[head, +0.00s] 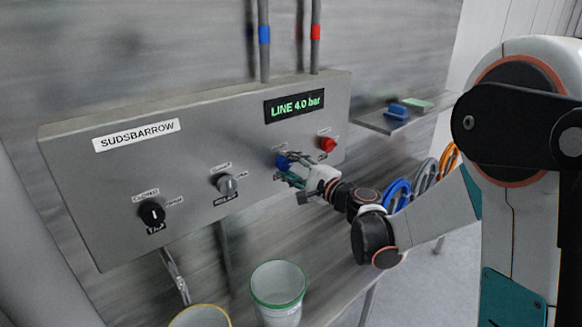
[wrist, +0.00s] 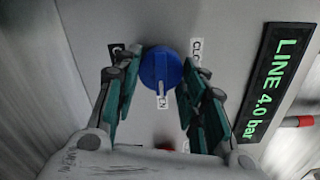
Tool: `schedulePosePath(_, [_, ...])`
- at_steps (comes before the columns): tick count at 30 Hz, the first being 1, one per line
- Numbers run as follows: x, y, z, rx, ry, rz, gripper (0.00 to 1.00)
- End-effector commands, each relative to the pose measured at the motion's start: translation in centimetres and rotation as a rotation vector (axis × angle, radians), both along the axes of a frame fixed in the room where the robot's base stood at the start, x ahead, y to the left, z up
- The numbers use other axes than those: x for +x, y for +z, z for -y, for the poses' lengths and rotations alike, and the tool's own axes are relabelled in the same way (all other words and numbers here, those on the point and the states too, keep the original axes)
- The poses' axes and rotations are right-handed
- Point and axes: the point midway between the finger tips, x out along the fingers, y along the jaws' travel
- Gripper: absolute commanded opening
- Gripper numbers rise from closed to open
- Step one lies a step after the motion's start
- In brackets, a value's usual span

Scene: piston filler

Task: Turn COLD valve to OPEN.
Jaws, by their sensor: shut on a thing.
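The blue valve knob (head: 282,161) sits on the front of the grey panel, left of a red knob (head: 327,144).
Below are a green-rimmed bucket (head: 278,290) and a yellow-rimmed one (head: 200,317). Coiled hoses (head: 397,193) hang right, under a small shelf (head: 378,120).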

Motion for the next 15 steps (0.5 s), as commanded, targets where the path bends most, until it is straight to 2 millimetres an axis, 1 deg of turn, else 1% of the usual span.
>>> schedulePosePath(3, [-0.02, -0.08, 0.05, -0.002, -0.001, 0.0, 0.14])
schedulePosePath(4, [-0.02, -0.08, 0.05, -0.002, -0.001, 0.0, 0.43])
schedulePosePath(5, [-0.02, -0.08, 0.05, -0.001, -0.001, 0.0, 0.5])
schedulePosePath(6, [-0.02, -0.07, 0.05, -0.001, -0.001, 0.0, 0.59])
schedulePosePath(15, [-0.02, -0.03, 0.03, -0.001, 0.0, 0.001, 0.59])
